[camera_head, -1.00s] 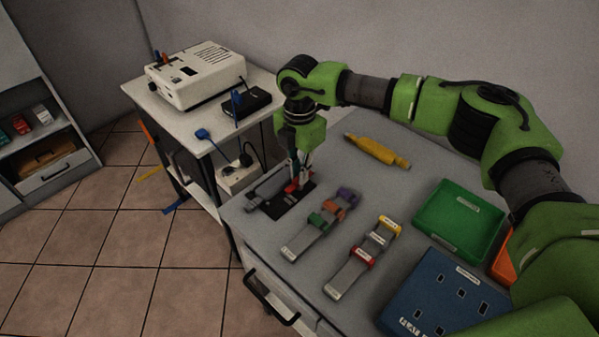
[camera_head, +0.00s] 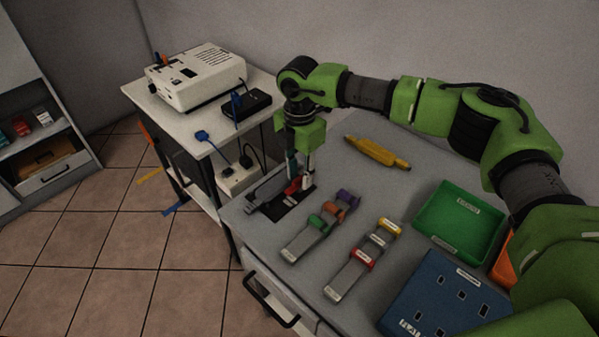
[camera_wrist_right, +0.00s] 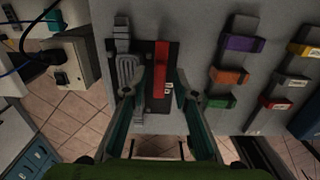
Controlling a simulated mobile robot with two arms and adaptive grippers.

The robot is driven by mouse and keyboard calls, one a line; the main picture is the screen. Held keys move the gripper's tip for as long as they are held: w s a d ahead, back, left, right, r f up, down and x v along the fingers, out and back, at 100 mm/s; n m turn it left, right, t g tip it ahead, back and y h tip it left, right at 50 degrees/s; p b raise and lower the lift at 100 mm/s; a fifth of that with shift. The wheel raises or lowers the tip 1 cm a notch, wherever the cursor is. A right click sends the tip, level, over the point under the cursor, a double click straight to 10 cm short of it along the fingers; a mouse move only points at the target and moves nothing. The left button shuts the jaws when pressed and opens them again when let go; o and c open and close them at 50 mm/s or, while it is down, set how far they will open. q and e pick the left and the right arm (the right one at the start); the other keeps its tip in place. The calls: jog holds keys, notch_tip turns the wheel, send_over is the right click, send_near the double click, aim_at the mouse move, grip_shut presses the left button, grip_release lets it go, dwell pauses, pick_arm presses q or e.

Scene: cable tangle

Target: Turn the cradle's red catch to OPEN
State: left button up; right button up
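The red catch (camera_head: 293,187) is a narrow bar on the black plate of the cradle (camera_head: 269,206), at the table's left corner. In the right wrist view, the catch (camera_wrist_right: 160,70) runs up and down the picture, with small pale lettering beside its lower end. My right gripper (camera_head: 300,178) points down over it. In the wrist view, the fingertips (camera_wrist_right: 163,76) lie on either side of the bar, with a narrow gap showing on the right. The lettering is too small to read. A grey ribbed part (camera_wrist_right: 127,72) lies left of the catch. My left gripper is out of view.
Two grey strips with coloured clips (camera_head: 322,222) (camera_head: 364,259) lie right of the cradle. A yellow tool (camera_head: 377,152) lies behind. A green tray (camera_head: 459,222) and blue slotted board (camera_head: 440,295) are at right. A white machine (camera_head: 197,75) stands on the side table.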

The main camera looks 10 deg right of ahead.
aim_at(299, 178)
notch_tip(299, 178, up, 12)
dwell(0.5)
dwell(0.4)
